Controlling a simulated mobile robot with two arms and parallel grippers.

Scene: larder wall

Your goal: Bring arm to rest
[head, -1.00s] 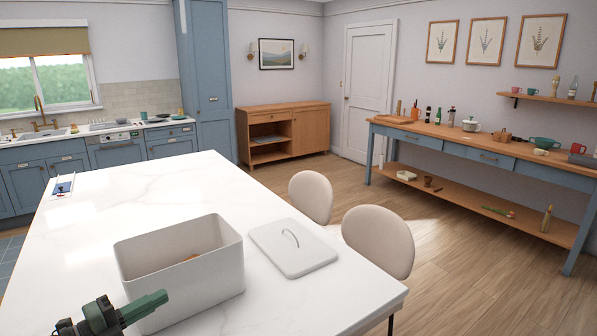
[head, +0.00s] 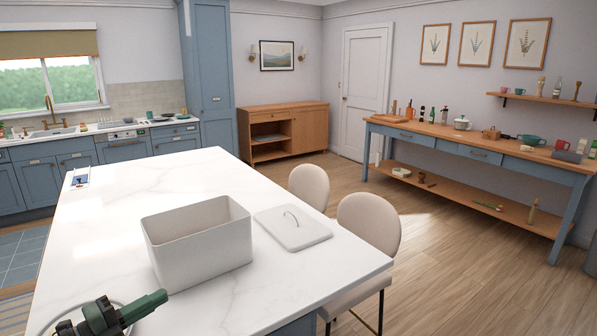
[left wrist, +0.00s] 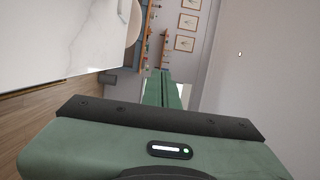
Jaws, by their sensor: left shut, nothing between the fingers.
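My left gripper (head: 148,306) is at the lower left of the head view, over the near part of the white marble island (head: 110,215). Its green fingers are shut with nothing between them. In the left wrist view the closed fingers (left wrist: 163,88) lie side by side, with the island's edge to the left and a plain wall to the right. My right gripper is not in view.
A white lid with a handle (head: 305,235) lies on the island right of the bin. Two beige chairs (head: 367,226) stand at the island's right side. A blue bench (head: 480,155) with kitchenware stands along the right wall. The wooden floor (head: 440,250) between them is clear.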

